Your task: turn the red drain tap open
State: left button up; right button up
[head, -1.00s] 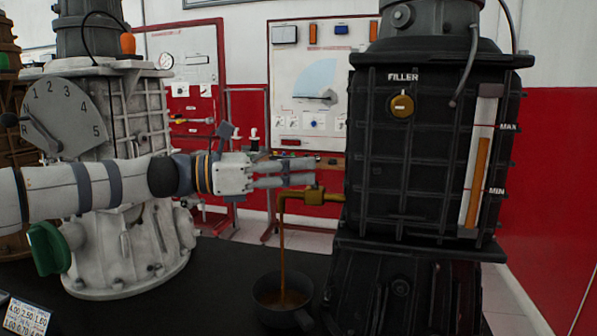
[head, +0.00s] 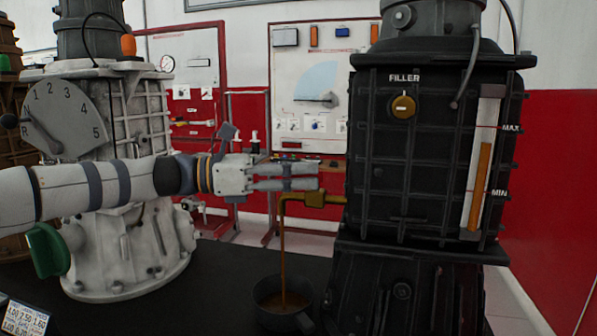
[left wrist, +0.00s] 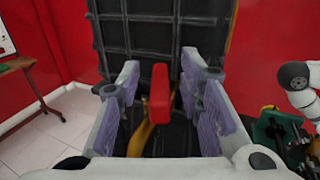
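The red drain tap handle (left wrist: 160,93) stands upright between the fingers of my left gripper (left wrist: 162,98) in the left wrist view. The gripper is open, with a gap on each side of the handle. In the head view the left gripper (head: 319,178) is at the brass drain spout (head: 318,199) on the black gearbox (head: 420,160), and its fingers hide the handle. A brown oil stream (head: 282,250) runs from the spout into a dark cup (head: 270,300) below. The gauge's oil column (head: 480,185) stands between MAX and MIN. My right gripper is not in view.
A grey gearbox trainer (head: 125,240) with a green handle (head: 47,250) stands at the left on the black table (head: 215,290). White display boards (head: 310,80) stand behind.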

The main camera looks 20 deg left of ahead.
pick_arm(q)
jog(key=shift+a, duration=0.1)
jog(key=v, duration=1.2)
